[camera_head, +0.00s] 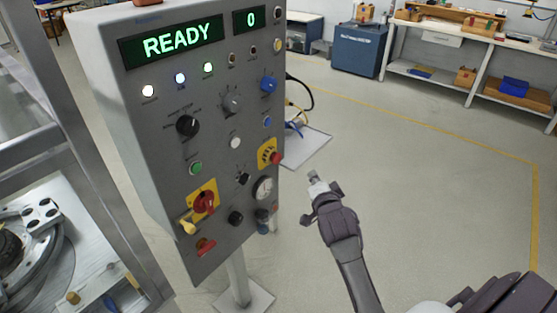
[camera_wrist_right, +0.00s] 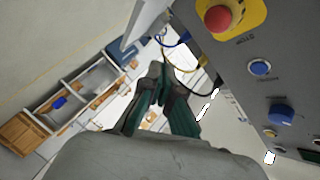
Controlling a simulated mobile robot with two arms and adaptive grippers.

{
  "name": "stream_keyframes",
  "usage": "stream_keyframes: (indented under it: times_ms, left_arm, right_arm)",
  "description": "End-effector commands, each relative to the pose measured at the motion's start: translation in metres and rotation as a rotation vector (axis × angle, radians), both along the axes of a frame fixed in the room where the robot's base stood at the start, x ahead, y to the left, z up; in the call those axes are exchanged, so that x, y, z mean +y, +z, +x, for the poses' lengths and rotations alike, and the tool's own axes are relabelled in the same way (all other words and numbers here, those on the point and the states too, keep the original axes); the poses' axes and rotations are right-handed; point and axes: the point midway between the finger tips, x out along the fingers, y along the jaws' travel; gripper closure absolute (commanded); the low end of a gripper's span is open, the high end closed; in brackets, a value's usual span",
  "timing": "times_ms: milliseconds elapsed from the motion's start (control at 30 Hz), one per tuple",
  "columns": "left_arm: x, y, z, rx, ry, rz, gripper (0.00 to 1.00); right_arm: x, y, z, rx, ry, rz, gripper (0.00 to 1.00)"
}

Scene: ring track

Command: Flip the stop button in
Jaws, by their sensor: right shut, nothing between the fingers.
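A red mushroom-shaped stop button (camera_head: 275,157) on a yellow plate sits at the right edge of the grey control panel (camera_head: 150,110). The red button also shows in the wrist view (camera_wrist_right: 218,18) at the top, standing out from its yellow plate. My right gripper (camera_head: 314,183) is in front and to the right of the panel, a little lower than the button and apart from it. Its fingers (camera_wrist_right: 163,75) are shut with nothing between them. My left gripper is not in view.
The panel also carries a red rotary switch (camera_head: 204,202) on a yellow plate, a blue knob (camera_head: 268,84), a gauge (camera_head: 264,188) and a READY display (camera_head: 184,41). A metal frame (camera_head: 95,130) stands at the left. The floor right of the panel is open.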

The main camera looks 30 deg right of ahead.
Motion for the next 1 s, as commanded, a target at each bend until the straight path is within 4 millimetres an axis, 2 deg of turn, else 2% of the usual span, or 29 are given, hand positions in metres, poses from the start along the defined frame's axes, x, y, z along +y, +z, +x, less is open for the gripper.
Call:
stream_keyframes:
  times_ms: [167, 433, 600, 800, 1000]
  left_arm:
    - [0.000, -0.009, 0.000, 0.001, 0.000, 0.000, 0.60]
    - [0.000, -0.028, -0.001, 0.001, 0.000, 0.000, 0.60]
    - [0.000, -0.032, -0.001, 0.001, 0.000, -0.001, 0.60]
    - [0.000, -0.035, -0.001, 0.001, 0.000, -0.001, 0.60]
    - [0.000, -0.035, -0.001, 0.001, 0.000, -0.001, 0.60]
  right_arm:
    - [0.006, -0.002, 0.015, -0.002, 0.001, 0.002, 1.00]
    - [0.021, -0.003, 0.050, -0.002, 0.002, 0.001, 1.00]
    - [0.028, -0.002, 0.068, -0.001, 0.000, 0.003, 1.00]
    - [0.033, -0.001, 0.079, 0.000, 0.001, 0.000, 1.00]
    - [0.033, 0.000, 0.080, 0.001, 0.001, -0.001, 1.00]
